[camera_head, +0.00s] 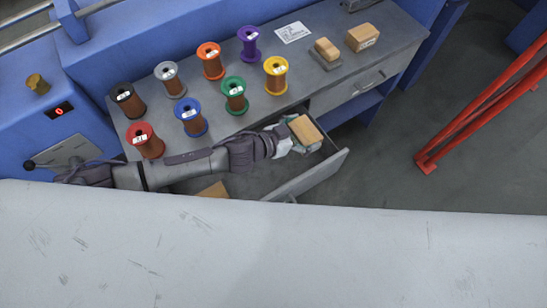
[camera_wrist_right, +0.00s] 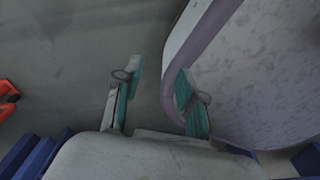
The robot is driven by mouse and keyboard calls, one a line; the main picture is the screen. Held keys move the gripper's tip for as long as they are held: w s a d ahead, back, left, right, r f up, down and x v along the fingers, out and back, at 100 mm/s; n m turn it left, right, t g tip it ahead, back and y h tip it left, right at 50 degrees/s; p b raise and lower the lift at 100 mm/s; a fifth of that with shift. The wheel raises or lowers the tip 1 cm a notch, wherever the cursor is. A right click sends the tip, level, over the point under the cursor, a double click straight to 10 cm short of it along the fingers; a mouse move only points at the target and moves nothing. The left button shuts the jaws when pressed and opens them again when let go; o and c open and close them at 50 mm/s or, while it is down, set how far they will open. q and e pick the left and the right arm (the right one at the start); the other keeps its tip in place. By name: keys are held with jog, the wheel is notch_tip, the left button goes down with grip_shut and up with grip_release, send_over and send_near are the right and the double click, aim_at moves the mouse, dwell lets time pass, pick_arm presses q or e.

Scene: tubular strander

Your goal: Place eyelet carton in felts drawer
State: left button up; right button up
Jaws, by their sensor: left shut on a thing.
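A tan carton (camera_head: 306,129), which I take to be the eyelet carton, is held in my left gripper (camera_head: 297,141) above an open drawer. The drawer's grey front (camera_head: 320,175) stands out from the bench, and my left arm hides much of its inside. I cannot read a label on the drawer. My right gripper (camera_wrist_right: 158,98) shows in the right wrist view, with its fingers apart and nothing between them.
Several coloured wire spools, such as the green one (camera_head: 235,95), stand on the grey bench (camera_head: 306,80). Two tan blocks (camera_head: 362,37) sit at its right. Another tan block (camera_head: 214,190) shows below my left arm. A red frame (camera_head: 480,108) stands right.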

pick_arm(q)
jog(key=s+a+f+b, duration=0.1)
jog(key=a+f, duration=0.1)
jog(key=f, duration=0.1)
jog(key=s+a+f+b, duration=0.1)
jog(key=s+a+f, duration=0.1)
jog(key=f, duration=0.1)
jog(key=s+a+f+b, duration=0.1)
jog(key=s+a+f, duration=0.1)
jog(key=f, duration=0.1)
jog(key=shift+s+a, duration=0.15)
jog(key=shift+s, duration=0.1)
jog(key=shift+r, duration=0.15)
jog(key=shift+f+b, duration=0.3)
jog(key=shift+f, duration=0.3)
